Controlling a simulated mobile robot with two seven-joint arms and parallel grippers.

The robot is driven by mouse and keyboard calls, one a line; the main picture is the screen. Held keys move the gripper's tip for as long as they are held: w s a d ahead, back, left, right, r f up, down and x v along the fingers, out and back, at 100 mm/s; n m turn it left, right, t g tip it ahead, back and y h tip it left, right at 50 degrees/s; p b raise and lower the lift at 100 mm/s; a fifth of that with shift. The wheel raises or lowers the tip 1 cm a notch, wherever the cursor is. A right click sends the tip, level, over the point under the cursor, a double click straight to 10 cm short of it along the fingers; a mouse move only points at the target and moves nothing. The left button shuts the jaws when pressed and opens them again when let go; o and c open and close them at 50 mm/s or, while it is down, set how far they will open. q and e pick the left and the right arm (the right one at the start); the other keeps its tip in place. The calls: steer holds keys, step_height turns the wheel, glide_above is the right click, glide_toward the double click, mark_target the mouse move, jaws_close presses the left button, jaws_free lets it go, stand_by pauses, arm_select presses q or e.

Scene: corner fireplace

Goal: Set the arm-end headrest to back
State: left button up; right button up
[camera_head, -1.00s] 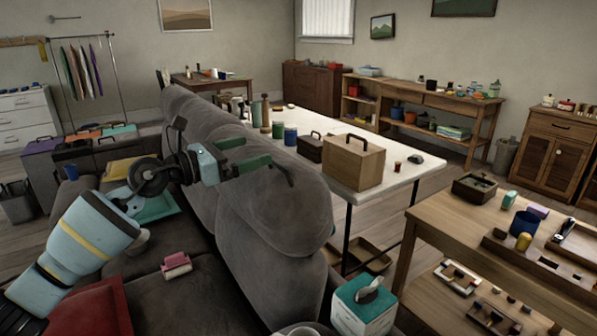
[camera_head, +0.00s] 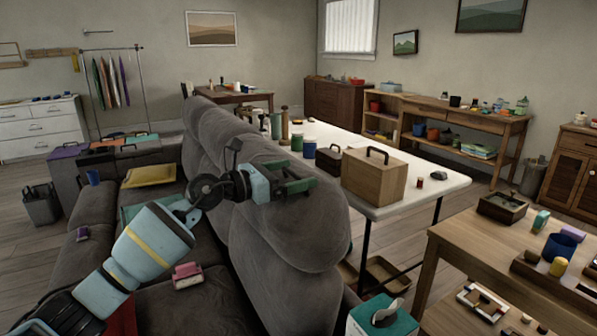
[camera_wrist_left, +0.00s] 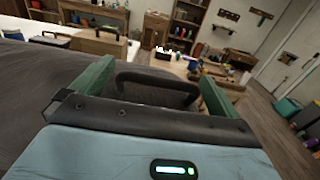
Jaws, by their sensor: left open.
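The grey sofa runs away from me on the left, with several padded headrests along its back. The near-end headrest (camera_head: 300,232) is a large rounded grey cushion standing up. My left gripper (camera_head: 300,176) is at the top of this headrest, its green fingers apart. In the left wrist view a dark loop handle (camera_wrist_left: 157,78) shows between the open fingers (camera_wrist_left: 155,88); I cannot tell whether they touch it. Grey upholstery (camera_wrist_left: 35,90) lies beyond and to the left there. My right gripper is not in view.
A white table (camera_head: 420,186) with a wooden box (camera_head: 374,180) stands just behind the sofa back. A wooden table (camera_head: 470,225) is at the right. A teal-topped box (camera_head: 382,318) stands near the sofa's near end. Pink (camera_head: 187,275) and yellow (camera_head: 150,176) items lie on the seat.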

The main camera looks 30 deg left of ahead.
arm_select(q)
steer(key=shift+x, duration=1.05)
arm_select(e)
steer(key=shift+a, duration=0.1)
